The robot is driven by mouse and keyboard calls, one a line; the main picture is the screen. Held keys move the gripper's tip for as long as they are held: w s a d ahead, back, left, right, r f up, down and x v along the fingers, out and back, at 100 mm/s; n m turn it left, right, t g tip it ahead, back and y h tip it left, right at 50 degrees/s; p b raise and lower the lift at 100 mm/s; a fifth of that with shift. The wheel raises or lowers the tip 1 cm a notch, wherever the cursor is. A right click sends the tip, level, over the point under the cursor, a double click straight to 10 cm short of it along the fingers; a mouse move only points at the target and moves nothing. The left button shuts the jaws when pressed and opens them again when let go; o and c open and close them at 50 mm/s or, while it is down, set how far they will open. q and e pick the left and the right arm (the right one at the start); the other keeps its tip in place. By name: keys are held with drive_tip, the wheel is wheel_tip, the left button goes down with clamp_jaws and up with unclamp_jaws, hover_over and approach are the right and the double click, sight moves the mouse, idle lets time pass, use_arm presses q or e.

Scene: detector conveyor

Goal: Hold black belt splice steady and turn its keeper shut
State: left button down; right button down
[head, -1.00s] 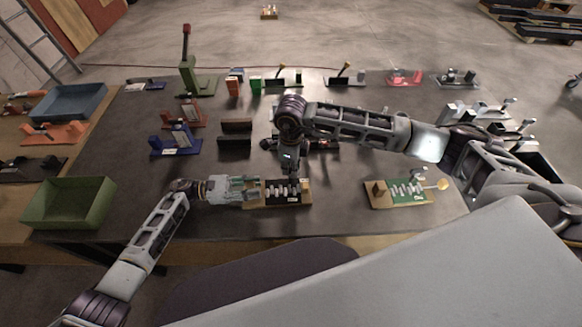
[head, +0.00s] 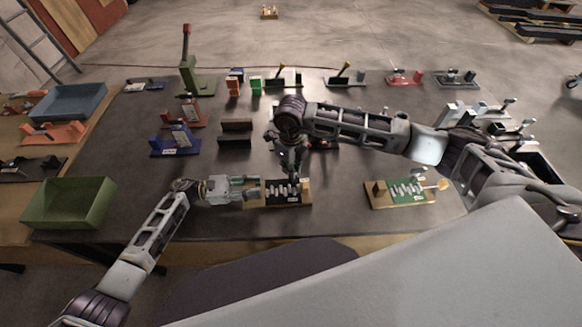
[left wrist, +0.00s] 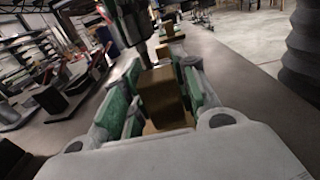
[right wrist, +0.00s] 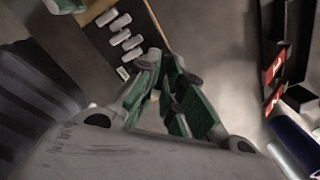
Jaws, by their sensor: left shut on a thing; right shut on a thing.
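The black belt splice (head: 283,200) sits on a wooden board near the front middle of the table, with a row of pale segments on its black bed. My left gripper (head: 256,189) comes in from the left and is shut on the wooden block (left wrist: 163,97) at the board's left end. My right gripper (head: 294,174) reaches down from above at the splice's back right. In the right wrist view its fingertips (right wrist: 163,62) come together beside the pale segments (right wrist: 124,42). The keeper is hidden by the fingers, so its angle cannot be told.
A similar green splice (head: 404,190) with a yellow-knobbed lever lies to the right. A dark block fixture (head: 235,140) and a blue fixture (head: 178,140) stand behind to the left. A green bin (head: 70,203) is at far left. The table between the two splices is clear.

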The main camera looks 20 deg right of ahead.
drive_tip(key=c, duration=1.5)
unclamp_jaws()
drive_tip(key=shift+c, duration=0.2)
drive_tip(key=shift+r, duration=0.15)
wheel_tip(320, 180, up, 12)
drive_tip(key=shift+o, duration=0.2)
